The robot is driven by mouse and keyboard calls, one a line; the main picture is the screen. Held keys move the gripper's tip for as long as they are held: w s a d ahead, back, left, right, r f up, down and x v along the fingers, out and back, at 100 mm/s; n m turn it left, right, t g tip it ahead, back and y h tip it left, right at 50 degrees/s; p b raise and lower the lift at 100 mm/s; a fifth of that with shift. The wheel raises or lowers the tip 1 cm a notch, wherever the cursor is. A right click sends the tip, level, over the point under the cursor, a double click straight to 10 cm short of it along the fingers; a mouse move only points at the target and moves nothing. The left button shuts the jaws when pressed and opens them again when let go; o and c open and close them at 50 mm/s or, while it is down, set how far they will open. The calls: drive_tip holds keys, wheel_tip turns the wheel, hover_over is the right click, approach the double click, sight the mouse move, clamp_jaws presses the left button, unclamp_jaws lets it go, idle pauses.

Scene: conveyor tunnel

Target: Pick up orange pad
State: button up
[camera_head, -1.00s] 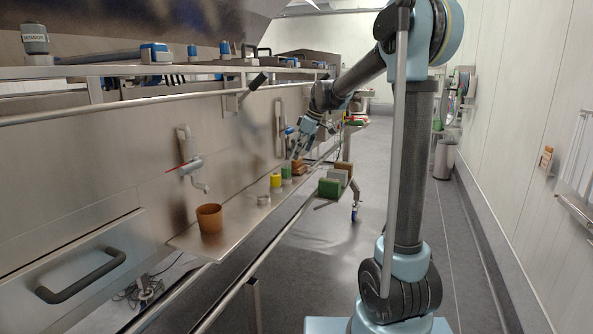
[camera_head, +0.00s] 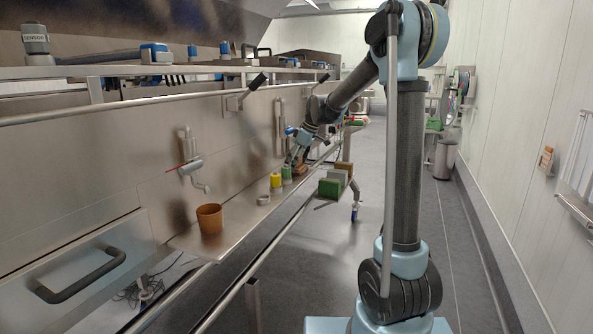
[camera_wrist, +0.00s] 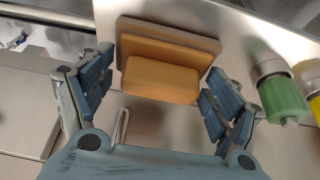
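The orange pad (camera_wrist: 161,79) shows in the wrist view as the nearest of a stack of flat pads, with browner pads (camera_wrist: 168,30) behind it. In the head view, the stack (camera_head: 301,169) is small and partly hidden by my gripper (camera_head: 291,160) at the far end of the steel shelf. In the wrist view, my gripper (camera_wrist: 160,72) is open, with one blue finger on each side of the orange pad. A gap shows on both sides, so the fingers do not appear to grip it.
A green bottle (camera_wrist: 281,98) stands right of the right finger; a yellow one (camera_head: 276,181) is beyond it. An orange cup (camera_head: 209,218) and a small metal ring (camera_head: 263,200) sit on the near shelf (camera_head: 190,243). Green and grey blocks (camera_head: 330,187) stand at the right.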

drive_tip(key=shift+c, duration=0.5)
drive_tip(key=shift+s+d+r, duration=0.1)
drive_tip(key=shift+d+r, duration=0.25)
drive_tip(key=shift+d, duration=0.05)
drive_tip(key=r, duration=0.6)
drive_tip(key=shift+s+d+r, duration=0.15)
drive_tip(key=shift+d+r, duration=0.05)
drive_tip(key=shift+d, duration=0.1)
drive_tip(key=s+d, duration=0.3)
drive_tip(key=d, duration=0.5)
drive_tip(key=s+d, duration=0.3)
drive_tip(key=d, duration=0.6)
drive_tip(key=shift+s+d, duration=0.15)
drive_tip(key=shift+d, duration=0.05)
drive_tip(key=shift+f, duration=0.1)
